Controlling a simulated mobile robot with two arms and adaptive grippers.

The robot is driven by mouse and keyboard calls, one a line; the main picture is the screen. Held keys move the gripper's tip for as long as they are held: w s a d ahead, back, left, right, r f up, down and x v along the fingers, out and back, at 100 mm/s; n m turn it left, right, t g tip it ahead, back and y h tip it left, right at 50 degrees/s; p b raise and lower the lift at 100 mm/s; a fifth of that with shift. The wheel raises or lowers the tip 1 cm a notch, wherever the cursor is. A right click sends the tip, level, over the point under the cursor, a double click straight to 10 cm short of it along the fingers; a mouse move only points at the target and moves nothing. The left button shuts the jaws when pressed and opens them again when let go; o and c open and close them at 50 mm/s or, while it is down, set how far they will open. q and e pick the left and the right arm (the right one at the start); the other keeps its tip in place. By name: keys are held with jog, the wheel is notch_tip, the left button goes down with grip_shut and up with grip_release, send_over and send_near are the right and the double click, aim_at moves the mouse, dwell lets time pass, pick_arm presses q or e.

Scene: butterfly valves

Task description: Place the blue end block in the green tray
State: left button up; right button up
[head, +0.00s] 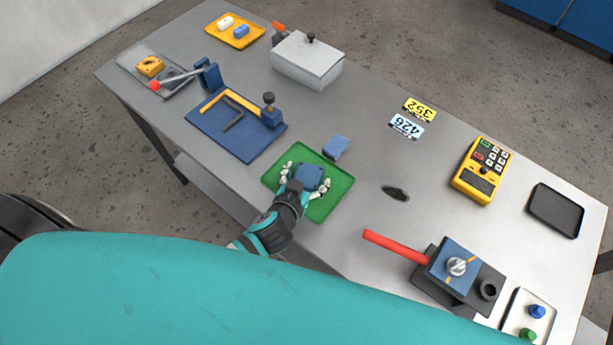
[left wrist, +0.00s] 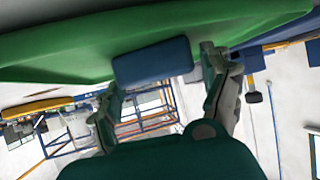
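A dark blue block (head: 311,175) is in the green tray (head: 340,187), between the fingers of my left gripper (head: 305,181). In the left wrist view the blue block (left wrist: 153,62) overlaps the green tray (left wrist: 60,50), and the gripper (left wrist: 163,75) has its fingers spread on either side with a gap showing, so it looks open. Whether the block rests fully on the tray floor is partly hidden. My right gripper is not in view.
A blue fixture (head: 234,140) stands left of the tray. A dark oval piece (head: 396,193) and a valve with a red handle (head: 396,246) lie to the right. A grey lidded box (head: 307,62) is behind.

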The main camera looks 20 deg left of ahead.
pick_arm(q)
jog(key=shift+o, duration=0.7)
jog(key=shift+s+r, duration=0.1)
jog(key=shift+r, duration=0.05)
jog(key=b+v, duration=0.2)
jog(key=v, duration=0.8)
jog(key=shift+s+r, duration=0.1)
jog(key=shift+s, duration=0.25)
jog(key=shift+s+r, duration=0.4)
jog(key=shift+s, duration=0.05)
